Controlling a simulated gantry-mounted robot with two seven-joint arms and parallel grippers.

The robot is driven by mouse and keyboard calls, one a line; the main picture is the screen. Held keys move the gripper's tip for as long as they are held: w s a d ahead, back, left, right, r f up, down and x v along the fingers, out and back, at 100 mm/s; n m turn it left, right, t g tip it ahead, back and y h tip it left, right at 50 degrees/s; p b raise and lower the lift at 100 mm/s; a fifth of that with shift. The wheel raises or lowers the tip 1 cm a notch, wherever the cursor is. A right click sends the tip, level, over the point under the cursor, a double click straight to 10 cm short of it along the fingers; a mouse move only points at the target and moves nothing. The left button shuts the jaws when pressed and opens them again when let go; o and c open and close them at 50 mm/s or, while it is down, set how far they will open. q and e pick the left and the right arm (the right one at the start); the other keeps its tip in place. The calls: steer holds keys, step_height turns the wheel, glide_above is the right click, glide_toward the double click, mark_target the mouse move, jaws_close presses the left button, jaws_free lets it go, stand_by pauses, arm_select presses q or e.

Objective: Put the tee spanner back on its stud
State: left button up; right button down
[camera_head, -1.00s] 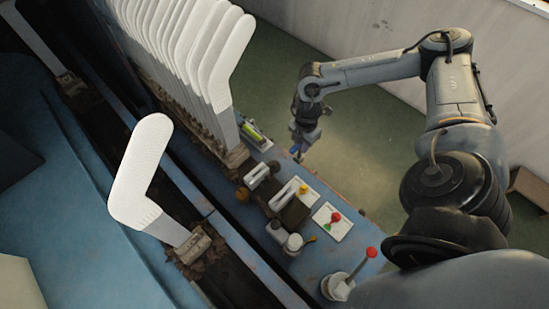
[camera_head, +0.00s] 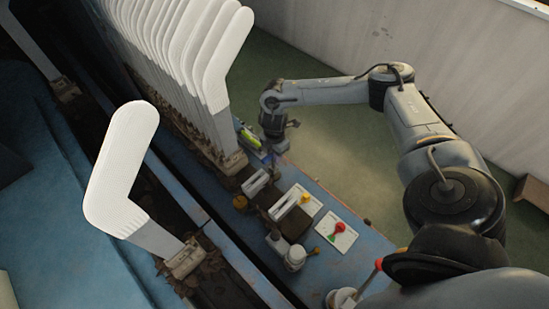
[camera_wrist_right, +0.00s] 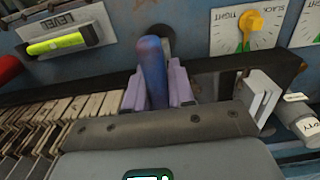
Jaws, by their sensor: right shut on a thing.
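My right gripper (camera_head: 271,150) is over the far end of the blue machine ledge, beside the green level. In the right wrist view its two purple-grey fingers (camera_wrist_right: 156,88) are shut on a blue rounded bar, which I take to be the tee spanner (camera_wrist_right: 152,62). The bar also shows as a small blue spot in the head view (camera_head: 268,158). A dark round spot (camera_wrist_right: 168,36) shows behind the bar's top; I cannot tell whether it is the stud. The bar's lower end is hidden, so I cannot see whether it touches the stud. My left gripper is not in view.
The level (camera_wrist_right: 57,43) lies left of the bar, and a tight/slack dial (camera_wrist_right: 245,28) lies right. A row of white sock boards (camera_head: 190,50) stands left of the gripper. One single board (camera_head: 120,170) stands nearer. Green floor (camera_head: 330,150) lies open beyond the ledge.

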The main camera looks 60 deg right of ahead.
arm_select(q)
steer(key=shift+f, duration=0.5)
arm_select(e)
steer(key=shift+f, duration=0.6)
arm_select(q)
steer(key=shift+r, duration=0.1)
arm_select(e)
steer(key=shift+f, duration=0.25)
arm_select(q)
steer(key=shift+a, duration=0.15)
arm_select(e)
steer(key=shift+f, duration=0.35)
steer(key=c, duration=1)
jaws_free()
steer(key=shift+o, duration=0.2)
